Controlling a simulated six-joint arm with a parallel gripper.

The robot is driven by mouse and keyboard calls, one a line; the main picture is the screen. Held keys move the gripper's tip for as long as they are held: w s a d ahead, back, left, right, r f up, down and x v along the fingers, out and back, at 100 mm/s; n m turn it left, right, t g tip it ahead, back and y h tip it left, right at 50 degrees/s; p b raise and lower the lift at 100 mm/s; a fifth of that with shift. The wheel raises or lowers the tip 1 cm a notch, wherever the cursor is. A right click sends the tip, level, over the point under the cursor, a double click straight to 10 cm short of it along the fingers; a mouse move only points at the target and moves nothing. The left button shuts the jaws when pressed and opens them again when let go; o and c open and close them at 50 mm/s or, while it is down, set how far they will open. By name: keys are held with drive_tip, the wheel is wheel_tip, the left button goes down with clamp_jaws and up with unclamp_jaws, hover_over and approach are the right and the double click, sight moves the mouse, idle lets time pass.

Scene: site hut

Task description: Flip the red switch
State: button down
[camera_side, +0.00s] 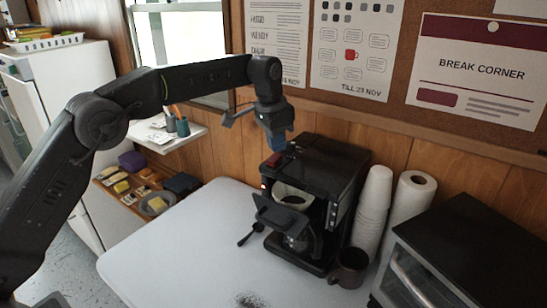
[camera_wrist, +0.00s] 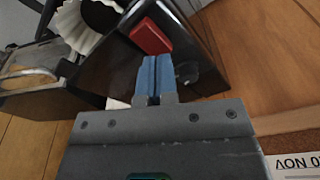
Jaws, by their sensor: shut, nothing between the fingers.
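The red switch (camera_wrist: 151,37) is a small red block on the black coffee maker (camera_wrist: 105,68), just beyond my fingertips in the wrist view. In the side view the switch (camera_side: 273,160) shows dark red at the upper left of the coffee maker (camera_side: 335,170). My gripper (camera_side: 277,145) points down just above the switch, with its blue fingers shut and empty. The blue fingers (camera_wrist: 155,62) lie side by side in the wrist view. I cannot tell whether the fingertips touch the switch, nor which way it is set.
The coffee maker has an open basket with a white filter (camera_side: 293,195) and a carafe below. Stacked white cups (camera_side: 373,210), a paper towel roll (camera_side: 410,205), a dark mug (camera_side: 350,267) and a toaster oven (camera_side: 450,255) stand to the right. The white table (camera_side: 180,260) is clear at left.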

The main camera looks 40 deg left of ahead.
sight(277, 154)
drive_tip(key=shift+f, duration=0.8)
idle(0.4)
drive_tip(key=shift+r, duration=3.55)
